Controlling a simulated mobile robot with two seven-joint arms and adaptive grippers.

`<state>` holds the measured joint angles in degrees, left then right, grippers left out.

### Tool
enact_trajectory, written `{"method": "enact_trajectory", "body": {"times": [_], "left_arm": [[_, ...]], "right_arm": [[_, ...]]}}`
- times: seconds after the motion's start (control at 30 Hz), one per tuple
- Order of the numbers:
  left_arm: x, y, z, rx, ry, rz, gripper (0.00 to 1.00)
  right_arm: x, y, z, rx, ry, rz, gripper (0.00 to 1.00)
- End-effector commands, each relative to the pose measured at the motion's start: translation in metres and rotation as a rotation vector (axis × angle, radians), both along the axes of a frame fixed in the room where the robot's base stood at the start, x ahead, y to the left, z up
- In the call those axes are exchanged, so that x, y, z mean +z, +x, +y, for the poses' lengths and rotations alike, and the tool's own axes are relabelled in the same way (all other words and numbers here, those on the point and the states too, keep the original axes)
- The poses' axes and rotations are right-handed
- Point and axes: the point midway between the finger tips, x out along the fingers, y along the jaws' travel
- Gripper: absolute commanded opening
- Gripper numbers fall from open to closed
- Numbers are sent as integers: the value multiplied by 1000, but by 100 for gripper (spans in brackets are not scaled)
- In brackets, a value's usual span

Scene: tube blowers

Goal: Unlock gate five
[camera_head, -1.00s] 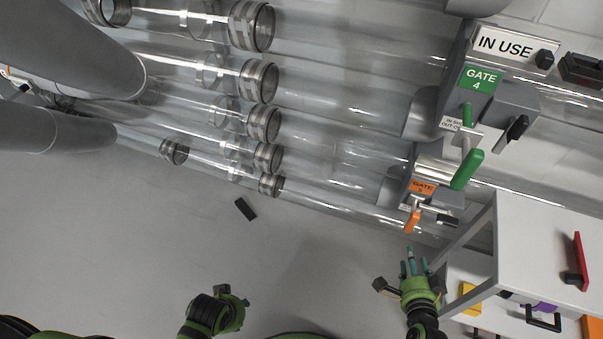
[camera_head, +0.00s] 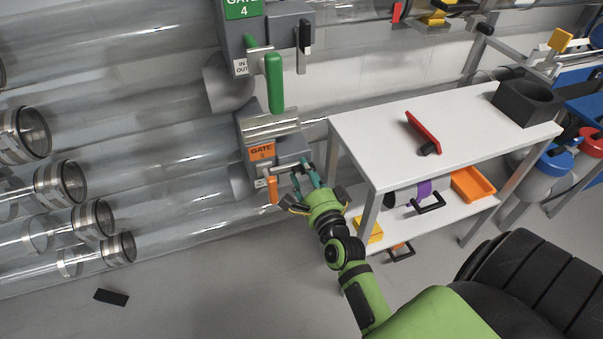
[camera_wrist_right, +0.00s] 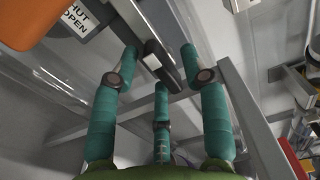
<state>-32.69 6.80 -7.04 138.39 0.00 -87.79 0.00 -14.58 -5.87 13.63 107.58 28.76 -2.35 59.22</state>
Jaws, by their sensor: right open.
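The gate five unit (camera_head: 262,152) is a grey housing with an orange label on a clear tube, below the green-labelled gate four unit (camera_head: 242,12). Its orange handle (camera_head: 272,189) hangs down at the front. My right gripper (camera_head: 307,178) is just right of the orange handle. In the right wrist view its teal fingers (camera_wrist_right: 160,68) are spread, with a dark-tipped grey lever (camera_wrist_right: 155,58) between or just beyond them; contact cannot be told. The orange handle (camera_wrist_right: 38,25) and a SHUT/OPEN plate (camera_wrist_right: 77,18) show at upper left there. My left gripper is out of view.
A white table (camera_head: 375,145) with a red-handled item (camera_head: 424,132) stands right of the gate; its leg is close to my gripper. An orange tray (camera_head: 473,184) is on the lower shelf. A black block (camera_head: 111,297) lies on the floor.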

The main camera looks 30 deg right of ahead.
Motion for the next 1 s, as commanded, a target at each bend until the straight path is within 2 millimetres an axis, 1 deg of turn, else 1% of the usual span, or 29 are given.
{"method": "enact_trajectory", "body": {"times": [0.03,0.13,0.37,0.4,0.47,0.5,0.83,1.0], "left_arm": [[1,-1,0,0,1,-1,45],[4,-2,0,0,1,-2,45],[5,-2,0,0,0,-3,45],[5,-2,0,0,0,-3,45],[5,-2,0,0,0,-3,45],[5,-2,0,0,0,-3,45],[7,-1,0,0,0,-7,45],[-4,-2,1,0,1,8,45]], "right_arm": [[0,5,-2,-1,0,-2,45],[0,9,-3,-1,0,0,45],[0,10,-3,0,-1,1,45],[0,10,-3,0,-1,1,41],[0,10,-3,0,-2,1,17],[0,10,-3,0,-2,1,1],[1,10,-3,0,-13,3,0],[1,10,-3,0,-30,6,0]]}}
